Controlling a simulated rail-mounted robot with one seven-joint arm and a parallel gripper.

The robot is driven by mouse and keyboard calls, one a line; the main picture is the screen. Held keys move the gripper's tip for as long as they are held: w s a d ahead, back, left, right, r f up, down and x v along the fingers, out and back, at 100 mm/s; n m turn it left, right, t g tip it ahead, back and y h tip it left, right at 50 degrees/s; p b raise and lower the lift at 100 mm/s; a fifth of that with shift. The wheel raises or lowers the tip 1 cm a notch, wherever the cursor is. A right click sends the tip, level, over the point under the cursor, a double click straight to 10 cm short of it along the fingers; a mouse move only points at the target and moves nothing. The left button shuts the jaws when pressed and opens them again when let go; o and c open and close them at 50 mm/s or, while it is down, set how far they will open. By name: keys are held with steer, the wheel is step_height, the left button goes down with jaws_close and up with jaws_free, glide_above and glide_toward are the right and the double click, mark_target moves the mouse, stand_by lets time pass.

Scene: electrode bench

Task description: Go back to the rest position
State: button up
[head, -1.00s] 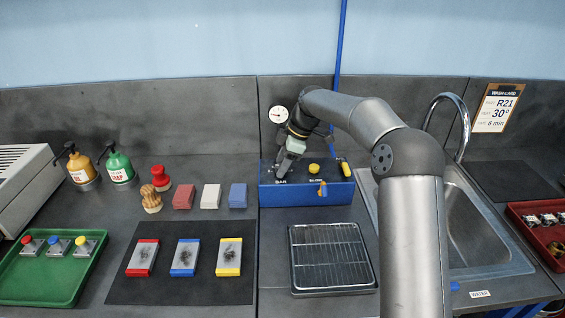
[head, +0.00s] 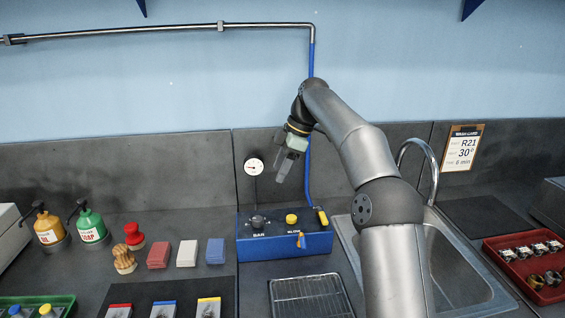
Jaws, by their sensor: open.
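My gripper (head: 286,166) hangs in the air in front of the back wall panel, above the blue box. It points downward, is open and holds nothing that I can see. The blue box (head: 287,244) stands on the bench below it.
A round gauge (head: 254,168) is left of my gripper, and a blue pipe (head: 309,165) runs just right of it. A sink (head: 465,270) with a curved tap (head: 428,152) lies to the right. Pump bottles (head: 91,228) and coloured blocks (head: 187,253) stand to the left.

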steer(key=shift+d+r, duration=0.15)
steer(key=shift+r, duration=0.2)
steer(key=s+d+f+m+h, duration=0.1)
steer(key=s+d+f+m, duration=0.2)
steer(key=s, duration=1)
steer(key=s+d+f+m+h, duration=0.2)
steer(key=s+d+f+m, duration=0.2)
steer(key=s, duration=1)
steer(key=s+d+f+m+t+h, duration=0.1)
steer(key=s+d+f+m, duration=0.3)
steer(key=s+f+m, duration=0.4)
steer(key=s+m, duration=0.4)
steer(key=s, duration=0.2)
steer(key=shift+s+d+f+h, duration=0.2)
steer(key=shift+f+h, duration=0.1)
steer(key=shift+f, duration=0.1)
steer(key=shift+w, duration=0.1)
